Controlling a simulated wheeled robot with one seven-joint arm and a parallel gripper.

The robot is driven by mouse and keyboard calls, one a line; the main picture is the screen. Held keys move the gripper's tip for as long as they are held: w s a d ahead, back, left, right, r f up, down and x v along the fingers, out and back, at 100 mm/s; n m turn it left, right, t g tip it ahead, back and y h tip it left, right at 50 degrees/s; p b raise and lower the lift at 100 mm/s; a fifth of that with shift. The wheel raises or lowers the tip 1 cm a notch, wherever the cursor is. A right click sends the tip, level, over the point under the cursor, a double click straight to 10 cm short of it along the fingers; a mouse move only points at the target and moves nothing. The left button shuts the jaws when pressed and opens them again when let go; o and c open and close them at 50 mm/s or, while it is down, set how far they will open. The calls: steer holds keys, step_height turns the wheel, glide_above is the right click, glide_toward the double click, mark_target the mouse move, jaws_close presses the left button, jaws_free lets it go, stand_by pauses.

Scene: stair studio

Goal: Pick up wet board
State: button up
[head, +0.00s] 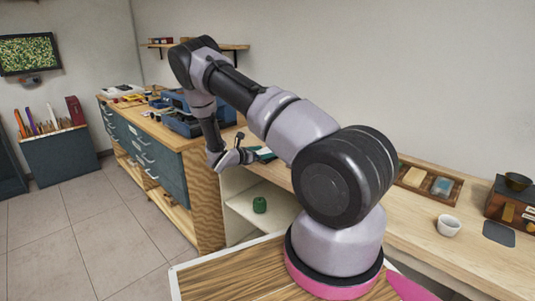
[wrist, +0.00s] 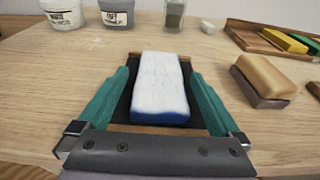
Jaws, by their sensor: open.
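A dark flat board (wrist: 122,105) with light wooden end strips lies on the wooden worktop in the wrist view. A white block with a blue lower edge (wrist: 160,85) rests on it. No label shows, so I take the dark board to be the wet board. My gripper (wrist: 160,74) is open, its teal fingers on either side of the board and block. The fingers look close to the board's sides; I cannot tell whether they touch. In the head view my gripper (head: 264,153) is low over the worktop, and the board cannot be made out there.
In the wrist view, a tan and brown block (wrist: 263,80) lies right of the fingers. A wooden tray (wrist: 247,38) with coloured bars is behind it. A white tub (wrist: 63,14), a grey tub (wrist: 117,14) and a glass jar (wrist: 175,14) stand at the back.

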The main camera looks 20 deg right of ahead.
steer(key=shift+w+d+f, duration=0.1)
steer(key=shift+w+d, duration=0.05)
steer(key=shift+d, duration=0.2)
steer(key=shift+c, duration=0.3)
steer(key=c, duration=1.3)
